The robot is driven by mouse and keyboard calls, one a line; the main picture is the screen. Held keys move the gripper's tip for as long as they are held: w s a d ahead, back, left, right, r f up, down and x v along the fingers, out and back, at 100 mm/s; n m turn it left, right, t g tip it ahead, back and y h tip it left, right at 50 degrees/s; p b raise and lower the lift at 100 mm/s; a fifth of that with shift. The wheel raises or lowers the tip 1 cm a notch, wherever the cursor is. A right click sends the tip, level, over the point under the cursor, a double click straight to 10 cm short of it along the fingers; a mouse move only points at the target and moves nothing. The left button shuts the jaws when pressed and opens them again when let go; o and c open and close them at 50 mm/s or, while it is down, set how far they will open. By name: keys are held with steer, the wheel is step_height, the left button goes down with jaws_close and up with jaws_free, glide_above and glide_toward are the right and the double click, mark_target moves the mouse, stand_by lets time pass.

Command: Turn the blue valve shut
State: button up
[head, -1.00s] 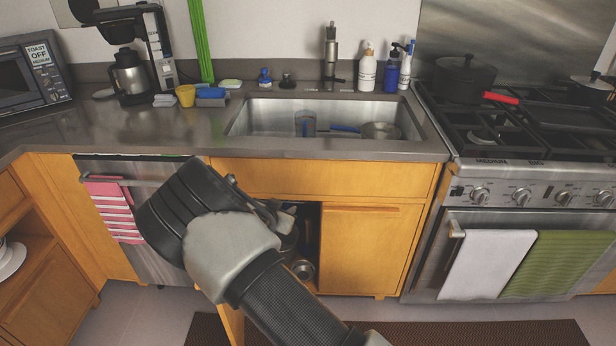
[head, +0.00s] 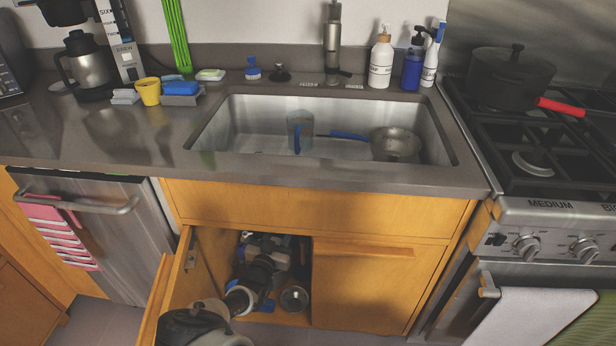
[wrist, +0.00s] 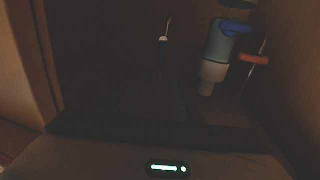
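In the dark wrist view, a blue valve handle (wrist: 235,28) shows at the upper right, beside a pale blue-grey cylindrical fitting (wrist: 217,45). My gripper (head: 264,245) reaches into the open cabinet under the sink in the head view. Its body with a green light fills the bottom of the wrist view; the fingers are too dark to make out. The valve lies off to the right of the wrist view's centre, with no contact visible. I cannot pick out the valve surely in the head view, where my arm covers part of the cabinet inside.
An orange-red handle (wrist: 254,58) is just below the blue one. The open cabinet door (head: 166,290) stands left of my arm; the closed door (head: 365,285) is at right. A round metal item (head: 294,298) sits on the cabinet floor. The sink (head: 350,110) is above.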

steer(key=shift+b+x, duration=2.35)
steer(key=shift+x, duration=6.6)
steer(key=shift+s, duration=0.1)
jaws_close()
